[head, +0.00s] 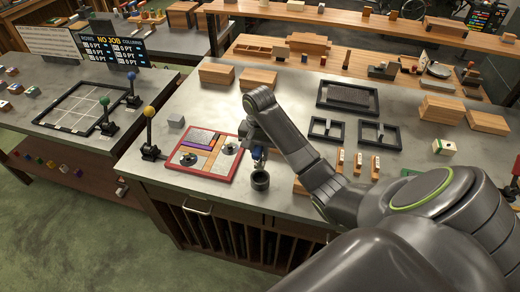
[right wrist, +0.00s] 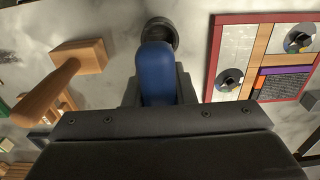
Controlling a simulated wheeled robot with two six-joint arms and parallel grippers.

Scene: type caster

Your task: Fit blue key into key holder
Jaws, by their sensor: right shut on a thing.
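My right gripper (head: 257,150) is shut on the blue key (head: 257,155), a small blue piece with a rounded end. In the right wrist view the blue key (right wrist: 157,72) fills the space between the dark fingers. A dark round cup, which looks like the key holder (head: 260,183), stands near the table's front edge, just below the key in the head view. It also shows in the right wrist view (right wrist: 161,31), just past the key's end and partly hidden by it. I cannot tell whether the key touches it. My left gripper is not in view.
A red-framed board (head: 207,172) with inlaid pieces lies left of the holder. A yellow-knobbed lever (head: 149,128) stands farther left. Wooden blocks with white labels (head: 358,161) and dark frames (head: 378,135) lie to the right. Bare table surrounds the holder.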

